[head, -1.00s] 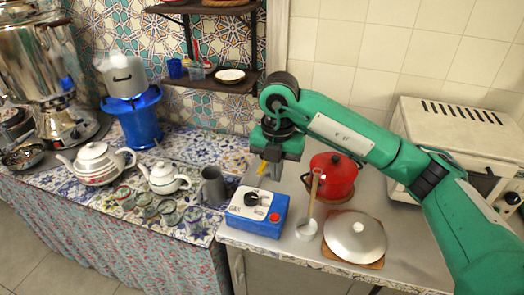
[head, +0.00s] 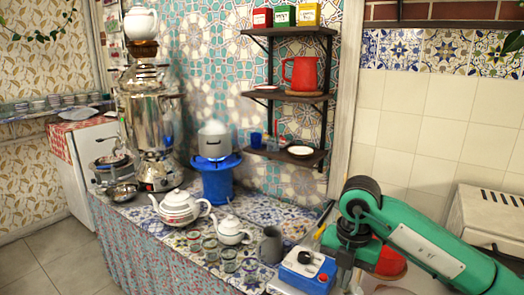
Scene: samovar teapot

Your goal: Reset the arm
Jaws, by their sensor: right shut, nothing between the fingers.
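My right gripper (head: 344,268) hangs from the green arm beside the right end of the blue gas box (head: 307,272). It is shut and empty. Its fingertips are small and partly cut off by the lower edge. The large silver samovar (head: 150,125) stands at the left with a white teapot (head: 141,23) on top. A larger white teapot (head: 178,208) and a smaller one (head: 231,230) stand on the tiled counter. My left gripper is out of view.
A blue burner (head: 216,182) carries a grey pot. Several glasses and a grey mug (head: 270,245) stand before the box. A red pot (head: 391,262) is partly hidden behind my right arm. Wall shelves (head: 290,95) hold tins and a red jug. A white oven (head: 488,222) stands at right.

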